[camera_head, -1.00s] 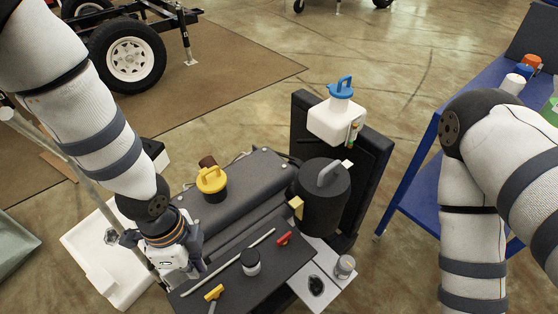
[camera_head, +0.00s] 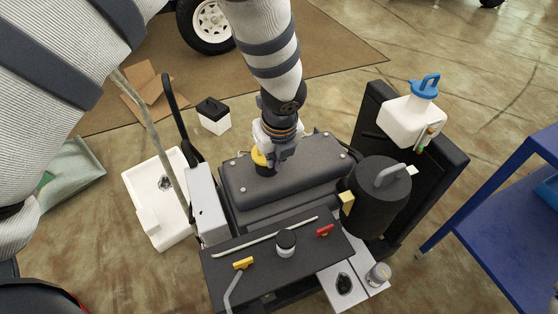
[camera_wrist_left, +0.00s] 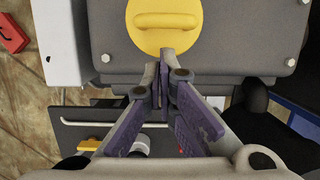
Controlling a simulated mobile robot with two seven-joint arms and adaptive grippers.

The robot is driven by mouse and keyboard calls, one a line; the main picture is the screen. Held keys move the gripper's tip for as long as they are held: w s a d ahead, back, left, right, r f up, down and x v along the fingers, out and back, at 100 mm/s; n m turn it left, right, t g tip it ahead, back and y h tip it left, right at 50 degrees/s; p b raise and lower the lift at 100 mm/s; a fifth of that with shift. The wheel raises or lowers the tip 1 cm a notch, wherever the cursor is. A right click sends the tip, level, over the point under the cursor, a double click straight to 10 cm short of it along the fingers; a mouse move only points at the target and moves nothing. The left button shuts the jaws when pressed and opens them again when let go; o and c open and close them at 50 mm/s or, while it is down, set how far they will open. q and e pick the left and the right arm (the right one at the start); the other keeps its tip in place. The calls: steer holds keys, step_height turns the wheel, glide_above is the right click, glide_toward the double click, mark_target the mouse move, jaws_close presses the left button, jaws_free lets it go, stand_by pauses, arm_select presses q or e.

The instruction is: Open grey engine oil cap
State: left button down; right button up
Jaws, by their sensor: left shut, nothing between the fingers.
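A grey loop handle (camera_head: 392,177), which looks like the grey cap, tops a dark cylinder (camera_head: 375,205) at the right end of the engine. My left gripper (camera_head: 272,168) is over the left part of the dark engine cover (camera_head: 300,172), well left of the grey handle. It partly hides a yellow cap (camera_head: 259,158). In the left wrist view, the fingers (camera_wrist_left: 165,60) are shut and empty beside the yellow cap (camera_wrist_left: 165,22) with its raised bar. I cannot tell if they touch it. My right gripper is not in view.
A white reservoir (camera_head: 408,122) with a blue cap (camera_head: 425,86) stands behind the dark cylinder. A front panel (camera_head: 262,270) carries a black-and-white cap (camera_head: 286,242) and yellow and red handles. A blue cart (camera_head: 490,250) stands at the right.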

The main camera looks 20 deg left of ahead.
arm_select(q)
steer(key=shift+w+a+r, duration=0.35)
steer(key=shift+a+r, duration=0.1)
steer(key=shift+r, duration=0.05)
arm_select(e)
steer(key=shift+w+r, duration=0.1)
arm_select(q)
steer(key=shift+w+a+r+g+h, duration=0.15)
steer(key=shift+r+g+h, duration=0.05)
steer(key=shift+g+h, duration=0.2)
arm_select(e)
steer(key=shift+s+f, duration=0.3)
arm_select(q)
steer(key=shift+w+a+r+g+h+b, duration=0.15)
steer(key=shift+r+g+h+b, duration=0.15)
steer(key=shift+g+h+b, duration=0.3)
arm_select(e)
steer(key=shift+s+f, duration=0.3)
